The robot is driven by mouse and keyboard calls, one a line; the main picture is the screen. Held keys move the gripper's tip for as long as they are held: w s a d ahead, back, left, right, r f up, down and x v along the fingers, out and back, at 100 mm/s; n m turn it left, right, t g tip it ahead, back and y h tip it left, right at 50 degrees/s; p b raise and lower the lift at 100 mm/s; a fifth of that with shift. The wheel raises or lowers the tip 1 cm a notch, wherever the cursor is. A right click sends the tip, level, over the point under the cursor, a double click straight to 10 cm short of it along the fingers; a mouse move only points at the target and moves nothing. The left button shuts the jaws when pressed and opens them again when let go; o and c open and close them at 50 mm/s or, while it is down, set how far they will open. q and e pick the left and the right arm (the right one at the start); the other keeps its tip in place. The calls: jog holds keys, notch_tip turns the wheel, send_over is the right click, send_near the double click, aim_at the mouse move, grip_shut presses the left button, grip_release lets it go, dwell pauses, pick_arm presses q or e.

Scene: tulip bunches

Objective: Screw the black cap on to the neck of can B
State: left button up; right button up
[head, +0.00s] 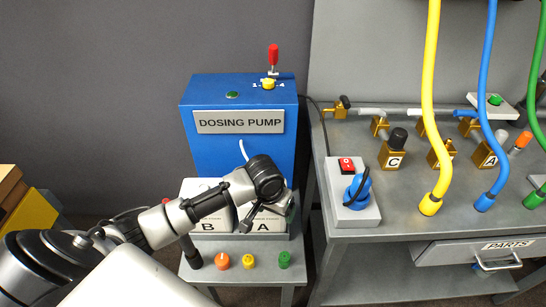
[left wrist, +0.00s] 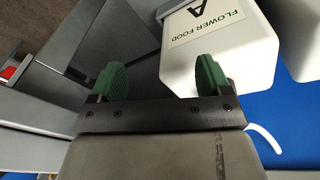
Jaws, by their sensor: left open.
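Can B (head: 210,226), white with a letter label, stands at the left in front of the blue pump. My left arm crosses over it, and its neck is hidden. Can A (head: 264,226) stands just right of it and also shows in the left wrist view (left wrist: 222,62). A black cap (head: 195,261) stands on the front of the low stand, left of the coloured caps and close under my arm. My left gripper (left wrist: 160,80) is open with nothing between its green fingertips. In the head view it is at can A's right side (head: 287,208). My right gripper is out of view.
Orange (head: 222,261), yellow (head: 249,261) and green (head: 284,260) caps stand in a row on the stand. The blue dosing pump (head: 240,155) is behind the cans. A grey bench (head: 390,222) with valves, hoses and a switch box (head: 352,212) is close on the right.

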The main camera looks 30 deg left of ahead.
pick_arm(q)
jog(key=w+a+r+n, duration=0.1)
jog(key=a+r, duration=0.1)
jog(key=r, duration=0.1)
jog(key=w+a+r+n, duration=0.1)
jog(key=w+a+r, duration=0.1)
jog(key=a+r, duration=0.1)
jog(key=w+a+r+n+y, duration=0.1)
jog(key=w+a+r, duration=0.1)
jog(key=r, duration=0.1)
jog(key=shift+a+r+g, duration=0.2)
jog(key=shift+g, duration=0.2)
jog(key=shift+a, duration=0.15)
jog(key=f, duration=0.7)
jog(key=w+f, duration=0.1)
jog(key=f, duration=0.2)
jog(key=shift+a+f, duration=0.15)
jog(key=shift+f, duration=0.05)
jog(key=c, duration=0.9)
jog(key=shift+r+n+p, duration=0.2)
jog(key=shift+n+p, duration=0.4)
jog(key=shift+c, duration=0.4)
jog(key=n+p, duration=0.3)
jog(key=p, duration=0.1)
jog(key=shift+w+y, duration=0.1)
jog(key=shift+y, duration=0.2)
jog(key=shift+n+p, duration=0.35)
jog(key=shift+n, duration=0.25)
